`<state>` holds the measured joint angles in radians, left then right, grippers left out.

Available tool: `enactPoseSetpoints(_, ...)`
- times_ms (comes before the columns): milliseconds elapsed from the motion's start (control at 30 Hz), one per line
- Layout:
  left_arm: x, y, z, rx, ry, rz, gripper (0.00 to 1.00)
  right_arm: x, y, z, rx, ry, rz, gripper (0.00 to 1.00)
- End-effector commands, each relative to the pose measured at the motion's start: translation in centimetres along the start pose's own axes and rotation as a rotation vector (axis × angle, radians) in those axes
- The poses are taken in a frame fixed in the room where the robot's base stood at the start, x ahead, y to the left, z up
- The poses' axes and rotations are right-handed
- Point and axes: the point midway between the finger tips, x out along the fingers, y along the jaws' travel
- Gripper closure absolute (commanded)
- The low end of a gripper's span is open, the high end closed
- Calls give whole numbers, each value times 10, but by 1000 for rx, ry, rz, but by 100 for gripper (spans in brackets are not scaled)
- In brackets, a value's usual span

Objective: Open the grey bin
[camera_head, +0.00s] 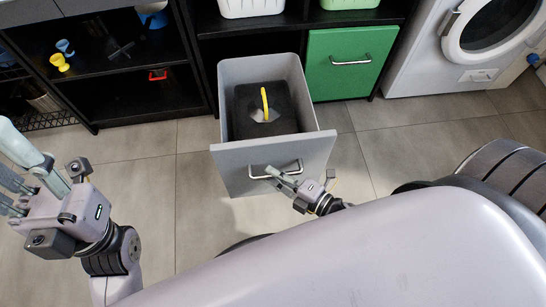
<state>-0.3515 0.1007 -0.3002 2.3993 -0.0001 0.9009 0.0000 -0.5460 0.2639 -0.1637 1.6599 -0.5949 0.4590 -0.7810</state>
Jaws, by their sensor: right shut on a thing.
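The grey bin (230,160) is a drawer in the dark shelf unit. It stands pulled far out, so its inside shows, with a black block-like thing (276,97) with a yellow handle in it. Its front panel carries a metal bar handle (262,175). My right gripper (274,175) is at this handle and shut on it. Its fingers partly hide the handle. My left gripper (12,172) is at the left edge, over the floor and away from the bin. Its fingers are spread apart and nothing shows between them.
A shut green bin (340,75) sits right of the grey one. A white washing machine (425,65) stands farther right. Open shelves (110,60) on the left hold small yellow, blue and red items. The tiled floor (165,190) left of the grey bin is clear.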

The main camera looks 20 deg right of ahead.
Motion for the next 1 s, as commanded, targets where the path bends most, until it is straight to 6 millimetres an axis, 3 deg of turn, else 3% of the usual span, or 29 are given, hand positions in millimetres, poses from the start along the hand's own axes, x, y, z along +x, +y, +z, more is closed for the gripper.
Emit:
enactPoseSetpoints(467,1,0,0,-1,-1,0,60,-4,-1,-4,3,-1,2,100)
enactPoseSetpoints(500,1,0,0,-1,-1,0,60,-4,-1,-4,3,-1,2,89)
enactPoseSetpoints(800,1,0,0,-1,-1,0,60,-4,-1,-4,1,0,1,69)
enactPoseSetpoints(1000,1,0,0,0,0,0,60,-4,-1,-4,1,0,1,69)
